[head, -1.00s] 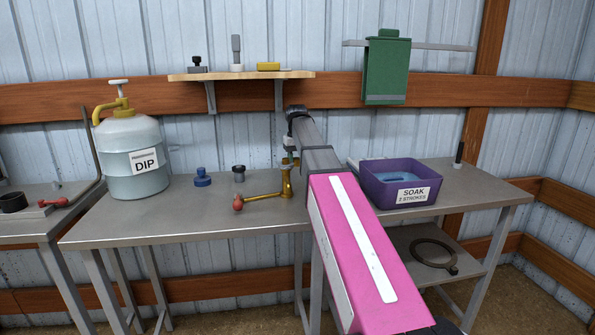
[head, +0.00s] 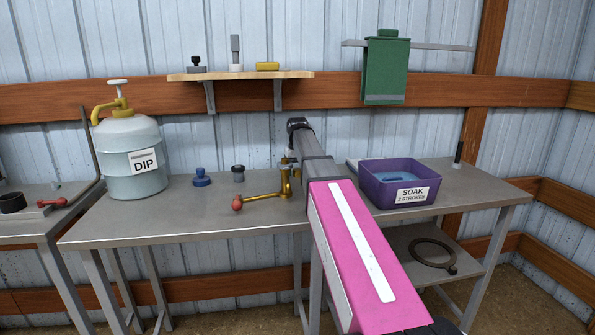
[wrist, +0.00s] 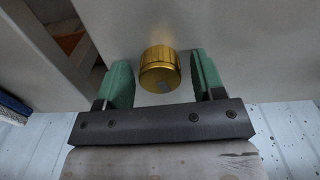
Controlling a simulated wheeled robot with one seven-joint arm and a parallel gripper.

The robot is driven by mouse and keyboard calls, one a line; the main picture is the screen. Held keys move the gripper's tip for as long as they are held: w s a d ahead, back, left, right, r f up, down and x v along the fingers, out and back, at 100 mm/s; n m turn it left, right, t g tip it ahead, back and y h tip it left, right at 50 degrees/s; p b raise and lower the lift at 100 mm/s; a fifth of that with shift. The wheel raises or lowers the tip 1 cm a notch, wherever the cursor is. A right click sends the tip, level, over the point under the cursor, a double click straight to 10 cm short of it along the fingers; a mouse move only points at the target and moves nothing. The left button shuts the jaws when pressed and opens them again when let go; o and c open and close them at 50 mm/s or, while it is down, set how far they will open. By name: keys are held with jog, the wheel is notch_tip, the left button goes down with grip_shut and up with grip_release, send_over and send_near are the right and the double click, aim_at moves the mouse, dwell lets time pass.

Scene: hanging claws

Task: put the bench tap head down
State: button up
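The bench tap is brass and stands on the middle bench. Its upright body (head: 286,182) is partly behind my arm, and a lever with a red knob (head: 237,204) reaches out to the left. In the wrist view a round brass top (wrist: 160,68), seemingly the tap head, lies between the green fingers. My gripper (wrist: 161,60) is open, with a narrow gap showing on each side of the brass top. In the head view my wrist is above the tap, and the fingers are mostly hidden.
A purple soak tub (head: 381,195) stands close to the right of my arm. A blue stopper (head: 202,178), a dark stopper (head: 238,174) and the dip jug (head: 132,155) stand to the left. A wooden shelf (head: 240,75) is on the wall above. The bench front (head: 165,222) is clear.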

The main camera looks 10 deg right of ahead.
aim_at(298, 169)
jog(key=shift+r, duration=0.15)
notch_tip(298, 169, up, 12)
dwell(0.7)
jog(key=shift+s, duration=0.15)
